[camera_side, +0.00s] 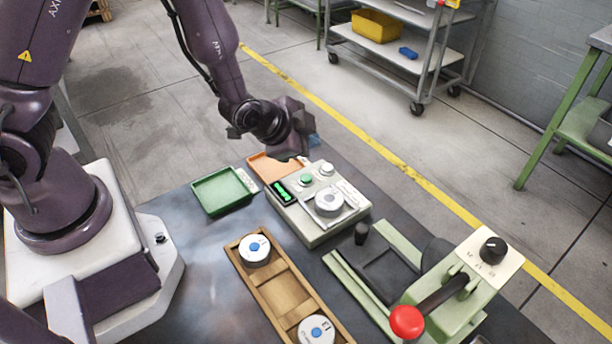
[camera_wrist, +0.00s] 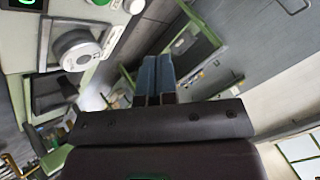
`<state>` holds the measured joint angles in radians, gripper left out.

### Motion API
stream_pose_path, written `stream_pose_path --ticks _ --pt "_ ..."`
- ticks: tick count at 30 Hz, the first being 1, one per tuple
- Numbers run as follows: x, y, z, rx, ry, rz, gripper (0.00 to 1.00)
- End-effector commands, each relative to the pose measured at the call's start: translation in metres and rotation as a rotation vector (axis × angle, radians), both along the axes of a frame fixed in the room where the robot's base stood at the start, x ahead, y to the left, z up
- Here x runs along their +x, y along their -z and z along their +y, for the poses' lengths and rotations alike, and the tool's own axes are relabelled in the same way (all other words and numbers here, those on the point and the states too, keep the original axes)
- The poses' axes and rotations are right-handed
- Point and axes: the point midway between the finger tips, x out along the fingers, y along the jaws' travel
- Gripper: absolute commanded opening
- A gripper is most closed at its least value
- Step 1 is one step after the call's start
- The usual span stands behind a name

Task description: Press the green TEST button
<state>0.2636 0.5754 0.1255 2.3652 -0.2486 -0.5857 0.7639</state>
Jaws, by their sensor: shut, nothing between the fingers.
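The green button (camera_side: 306,179) is on top of a pale tester box (camera_side: 318,232), beside a lit green display (camera_side: 284,190) and a white button (camera_side: 327,168). A white round piece (camera_side: 328,201) sits on the tester. My gripper (camera_side: 314,140) is above and behind the tester in the side view, tilted away from the button and apart from it. Its two blue fingers (camera_wrist: 155,80) are together and empty in the wrist view. The tester (camera_wrist: 85,18) fills the upper left there, with the round piece (camera_wrist: 80,50).
A green tray (camera_side: 224,191) and an orange tray (camera_side: 270,167) lie left of and behind the tester. A wooden rack (camera_side: 284,290) with white discs is in front. A green press with a red knob (camera_side: 407,322) stands at the right.

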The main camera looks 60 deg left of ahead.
Motion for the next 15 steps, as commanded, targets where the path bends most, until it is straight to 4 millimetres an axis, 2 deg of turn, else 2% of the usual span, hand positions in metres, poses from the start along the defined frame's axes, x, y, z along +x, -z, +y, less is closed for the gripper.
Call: stream_pose_path --ticks 6,15 --pt "-0.001 0.034 0.000 0.000 -0.001 0.005 0.00" --pt "0.000 0.058 0.000 -0.001 0.001 0.002 0.00"
